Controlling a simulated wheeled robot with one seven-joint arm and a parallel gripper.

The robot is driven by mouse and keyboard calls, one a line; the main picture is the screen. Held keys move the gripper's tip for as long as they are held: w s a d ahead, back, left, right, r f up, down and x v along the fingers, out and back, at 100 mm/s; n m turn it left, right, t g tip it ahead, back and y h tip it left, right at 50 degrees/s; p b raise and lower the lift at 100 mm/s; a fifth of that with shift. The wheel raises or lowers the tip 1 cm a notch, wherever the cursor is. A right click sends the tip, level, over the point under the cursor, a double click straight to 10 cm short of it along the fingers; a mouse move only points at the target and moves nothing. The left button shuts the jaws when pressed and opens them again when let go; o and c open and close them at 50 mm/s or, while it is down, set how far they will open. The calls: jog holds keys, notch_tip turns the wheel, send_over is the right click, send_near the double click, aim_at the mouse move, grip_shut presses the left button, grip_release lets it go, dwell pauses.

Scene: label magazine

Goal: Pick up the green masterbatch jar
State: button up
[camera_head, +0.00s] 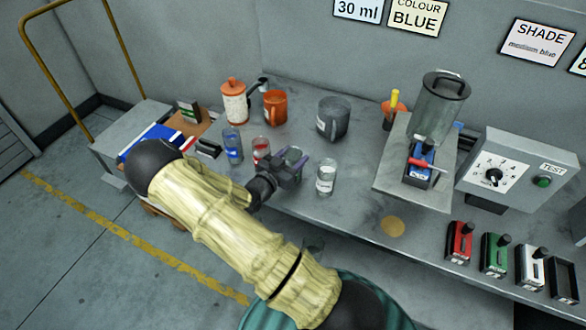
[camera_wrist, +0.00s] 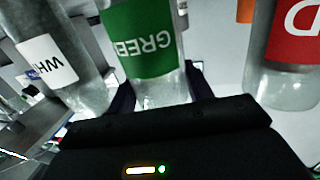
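The green masterbatch jar (camera_wrist: 150,45), clear with a green label reading "GREE", fills the middle of the wrist view. In the head view the jar (camera_head: 294,154) is partly hidden by my gripper. My gripper (camera_head: 289,167) is low at the table's front edge, its dark fingers on either side of the jar; the fingers also show in the wrist view (camera_wrist: 160,88). They look open around it, and I see no clear grip. The jar appears to stand on the table.
The red-label jar (camera_head: 261,150) and white-label jar (camera_head: 326,177) stand close on either side. A blue-label jar (camera_head: 232,147) is farther left. Behind are an orange jug (camera_head: 275,107) and a grey jug (camera_head: 333,119). A mixing stand (camera_head: 385,180) is to the right.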

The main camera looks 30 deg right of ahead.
jog(key=c, duration=0.5)
jog(key=shift+o, duration=0.2)
jog(key=shift+r, duration=0.1)
notch_tip(320, 180, up, 10)
jog(key=shift+b, duration=0.35)
